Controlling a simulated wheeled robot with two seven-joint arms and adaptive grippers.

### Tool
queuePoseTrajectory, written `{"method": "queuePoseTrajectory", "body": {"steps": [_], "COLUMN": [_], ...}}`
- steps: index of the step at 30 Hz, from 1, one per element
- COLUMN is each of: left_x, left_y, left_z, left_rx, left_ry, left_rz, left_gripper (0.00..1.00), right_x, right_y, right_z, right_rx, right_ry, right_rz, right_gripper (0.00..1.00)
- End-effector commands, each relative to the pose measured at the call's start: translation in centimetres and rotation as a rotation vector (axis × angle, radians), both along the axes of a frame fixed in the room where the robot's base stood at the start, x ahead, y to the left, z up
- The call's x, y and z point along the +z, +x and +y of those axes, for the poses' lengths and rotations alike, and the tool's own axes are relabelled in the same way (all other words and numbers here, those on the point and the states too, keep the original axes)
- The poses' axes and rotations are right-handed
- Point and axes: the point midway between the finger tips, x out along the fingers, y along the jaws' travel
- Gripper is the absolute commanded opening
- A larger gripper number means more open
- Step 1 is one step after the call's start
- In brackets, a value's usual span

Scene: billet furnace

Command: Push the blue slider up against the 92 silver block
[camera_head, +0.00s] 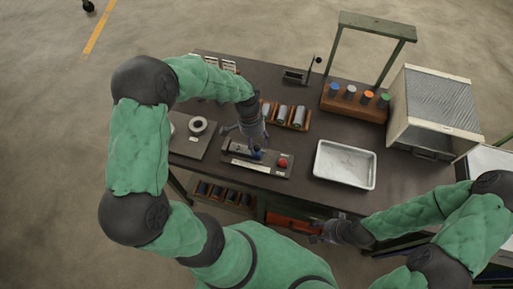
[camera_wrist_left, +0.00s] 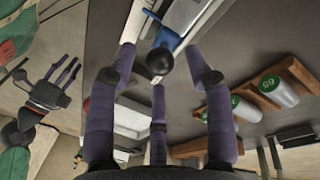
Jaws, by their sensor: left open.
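The blue slider (camera_head: 258,154) sits on a dark fixture (camera_head: 228,156) near the table's front edge. In the left wrist view the blue slider (camera_wrist_left: 167,38) carries a round black knob (camera_wrist_left: 160,61). My left gripper (camera_head: 256,150) points down over the slider and partly hides it. Its purple fingers (camera_wrist_left: 160,80) are spread around the knob, with no clear grip on it. A silver block lies beside the slider in the wrist view (camera_wrist_left: 190,14), but I cannot read a 92 on it. My right gripper (camera_head: 322,232) is spread and empty, in front of the table; it also shows in the wrist view (camera_wrist_left: 48,84).
A red knob (camera_head: 283,163) is at the fixture's right end. A white tray (camera_head: 345,184) lies to the right. A wooden rack of silver cylinders (camera_head: 304,125) stands behind, and a rack with coloured tops (camera_head: 330,107) is further back. A ring plate (camera_head: 184,142) lies left.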

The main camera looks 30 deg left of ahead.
Motion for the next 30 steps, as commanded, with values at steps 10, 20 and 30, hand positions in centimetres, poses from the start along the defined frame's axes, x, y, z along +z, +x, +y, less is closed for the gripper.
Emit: {"method": "queuePoseTrajectory", "body": {"steps": [10,20,30], "left_x": [-2.8,-2.8,-2.8], "left_y": [-0.2,-0.2,-0.3], "left_z": [-0.5,-0.5,-0.3], "left_rx": [0.000,0.001,0.001], "left_ry": [0.000,0.000,0.000], "left_rz": [0.000,0.000,0.002], "left_gripper": [0.52,0.32,0.00], "right_x": [-0.5,-0.5,-0.3], "right_y": [0.0,0.0,0.0], "right_z": [0.0,0.0,0.0], "right_rx": [0.000,0.000,0.000], "right_ry": [0.000,0.000,0.000], "right_rz": [0.000,0.000,0.000], "right_gripper": [0.40,0.40,0.40]}}
